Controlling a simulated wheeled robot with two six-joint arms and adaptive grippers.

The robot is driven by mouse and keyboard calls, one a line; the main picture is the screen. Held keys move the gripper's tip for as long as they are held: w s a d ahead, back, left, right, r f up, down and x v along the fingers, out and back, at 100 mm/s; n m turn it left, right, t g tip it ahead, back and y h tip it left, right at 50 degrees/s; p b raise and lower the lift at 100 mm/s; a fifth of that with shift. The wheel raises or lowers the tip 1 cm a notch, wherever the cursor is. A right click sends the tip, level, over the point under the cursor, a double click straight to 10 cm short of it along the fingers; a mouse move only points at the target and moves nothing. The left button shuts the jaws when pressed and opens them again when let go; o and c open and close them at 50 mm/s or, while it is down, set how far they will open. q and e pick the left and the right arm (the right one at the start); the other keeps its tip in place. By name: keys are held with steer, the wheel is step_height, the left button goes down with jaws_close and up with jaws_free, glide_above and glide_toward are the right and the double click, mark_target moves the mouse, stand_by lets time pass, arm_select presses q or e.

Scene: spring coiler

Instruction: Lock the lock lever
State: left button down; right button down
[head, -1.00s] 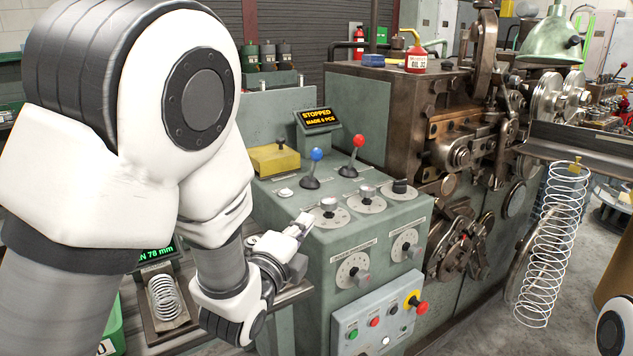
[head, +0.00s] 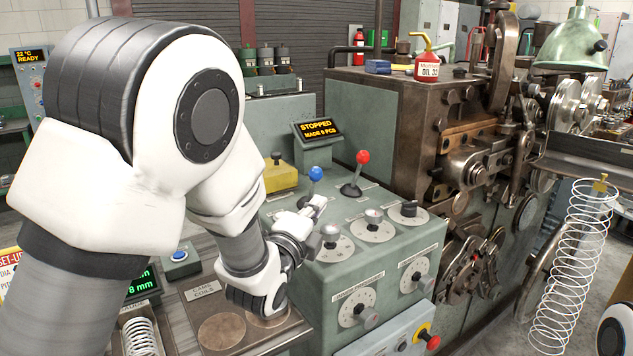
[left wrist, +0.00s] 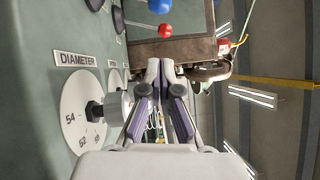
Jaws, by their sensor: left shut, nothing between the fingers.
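Two levers stand on the sloped green control panel (head: 350,262): one with a blue ball knob (head: 316,173) and one with a red ball knob (head: 362,156). I cannot read which is the lock lever. In the left wrist view the shut fingers (left wrist: 166,68) point toward the red knob (left wrist: 165,30) and the blue knob (left wrist: 160,6), with a gap between. My right gripper is out of view.
Round dials (head: 374,226) with knobs sit close to the right of my left gripper. A yellow box (head: 280,177) is behind it. A screen (head: 320,129) reads STOPPED. A red stop button (head: 432,341) is at the front.

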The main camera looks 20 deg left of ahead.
mark_target(321, 175)
arm_select(q)
steer(key=w, duration=0.4)
steer(key=shift+w+d+r+p, duration=0.1)
steer(key=shift+r+p, duration=0.1)
steer(key=shift+p, duration=0.2)
steer(key=w+a, duration=0.1)
steer(key=w, duration=0.1)
steer(key=w+a, duration=0.1)
steer(key=shift+a+r+p, duration=0.25)
steer(key=shift+a+p, duration=0.1)
steer(key=shift+p, duration=0.05)
steer(key=shift+w+d, duration=0.1)
steer(key=shift+w+a+r+n+p, duration=0.15)
steer(key=shift+a+r+n+p, duration=0.2)
steer(key=shift+p, duration=0.3)
steer(key=w+a+r+n+g+p, duration=0.2)
steer(key=w+a+n+g+p, duration=0.2)
steer(key=a+n+p, duration=0.1)
steer(key=shift+p, duration=0.75)
